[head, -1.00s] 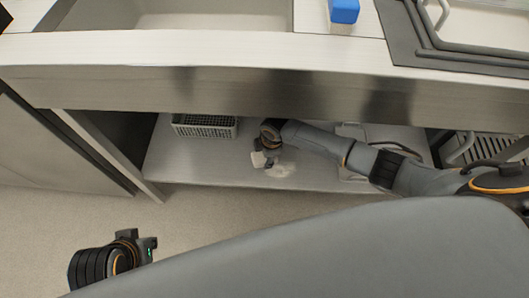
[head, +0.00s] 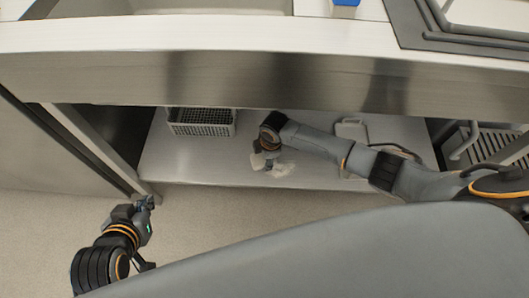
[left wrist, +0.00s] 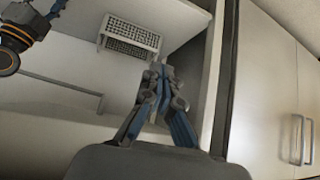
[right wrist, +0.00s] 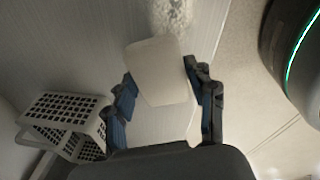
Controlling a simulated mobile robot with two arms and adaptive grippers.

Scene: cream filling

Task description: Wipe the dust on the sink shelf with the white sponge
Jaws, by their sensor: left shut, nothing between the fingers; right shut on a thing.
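The white sponge (right wrist: 158,72) is held between the two fingers of my right gripper (right wrist: 160,80). In the head view, my right gripper (head: 266,157) is low over the sink shelf (head: 205,165), with the sponge (head: 257,161) under it. Whether the sponge touches the shelf is hard to tell. A pale dust patch (head: 284,170) lies just right of the sponge; it also shows beyond the sponge in the right wrist view (right wrist: 173,15). My left gripper (head: 148,203) is shut and empty, in front of the shelf's left end; its fingers meet in the left wrist view (left wrist: 158,70).
A grey wire basket (head: 203,122) stands at the shelf's back left. A pale board-like item (head: 352,131) is farther right, behind my right arm. The steel counter edge (head: 250,80) overhangs the shelf. A side panel (head: 95,145) bounds it at left.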

